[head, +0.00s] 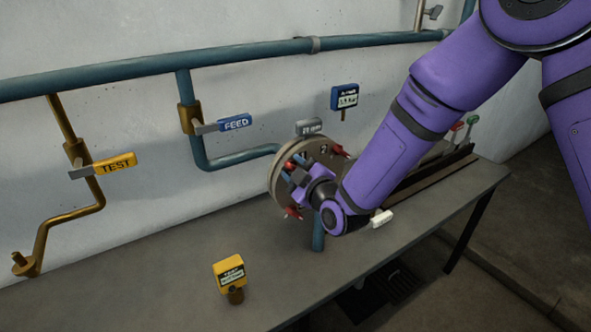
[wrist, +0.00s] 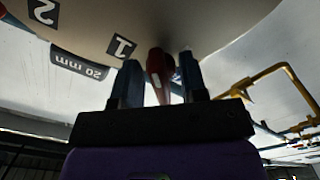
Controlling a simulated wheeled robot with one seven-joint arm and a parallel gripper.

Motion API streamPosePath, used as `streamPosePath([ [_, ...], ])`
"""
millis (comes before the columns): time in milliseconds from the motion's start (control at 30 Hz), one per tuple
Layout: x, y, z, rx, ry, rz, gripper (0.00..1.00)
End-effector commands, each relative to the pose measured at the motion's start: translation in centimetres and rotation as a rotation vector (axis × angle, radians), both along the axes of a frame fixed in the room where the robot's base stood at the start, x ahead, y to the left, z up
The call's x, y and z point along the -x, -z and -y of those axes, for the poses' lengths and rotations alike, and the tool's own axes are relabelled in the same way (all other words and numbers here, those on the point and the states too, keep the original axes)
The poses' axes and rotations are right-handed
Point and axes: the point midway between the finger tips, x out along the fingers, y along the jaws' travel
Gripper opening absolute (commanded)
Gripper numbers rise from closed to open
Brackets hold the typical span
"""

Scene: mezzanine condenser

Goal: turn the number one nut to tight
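The number one nut (wrist: 160,72) is red, beside the black "1" label (wrist: 122,47) on the round flange face (wrist: 95,25). In the wrist view my gripper (wrist: 160,80) has its two blue fingers on either side of this nut. Gaps show between the fingers and the nut, so the gripper looks open around it and not closed on it. In the head view my gripper (head: 297,176) is at the front of the round flange (head: 279,183), with several red nuts around its rim, one low (head: 292,212). My wrist hides part of the flange face.
A "2" label (wrist: 44,11) and a "20 mm" tag (wrist: 80,65) are nearby. Yellow TEST (head: 115,163) and blue FEED (head: 235,123) valve handles are on pipes along the wall. A yellow tagged block (head: 230,272) stands on the grey bench (head: 150,285), whose front left is mostly clear.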

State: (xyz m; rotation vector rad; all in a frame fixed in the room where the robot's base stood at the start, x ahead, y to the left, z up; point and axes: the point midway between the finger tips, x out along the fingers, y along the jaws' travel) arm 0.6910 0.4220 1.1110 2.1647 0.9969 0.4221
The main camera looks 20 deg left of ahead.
Motion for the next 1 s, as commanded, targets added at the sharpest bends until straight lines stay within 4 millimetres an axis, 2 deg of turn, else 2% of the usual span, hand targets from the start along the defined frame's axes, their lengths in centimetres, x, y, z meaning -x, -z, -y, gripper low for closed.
streamPosePath([
  [233,0.0,0.01,-0.04,0.001,-0.001,0.0,0.37],
  [400,0.0,0.01,-0.03,0.001,-0.001,0.0,0.0],
  [733,0.0,0.01,-0.02,-0.015,-0.001,-0.019,0.0],
  [1000,-0.01,0.06,0.0,-0.104,0.001,-0.123,0.0],
])
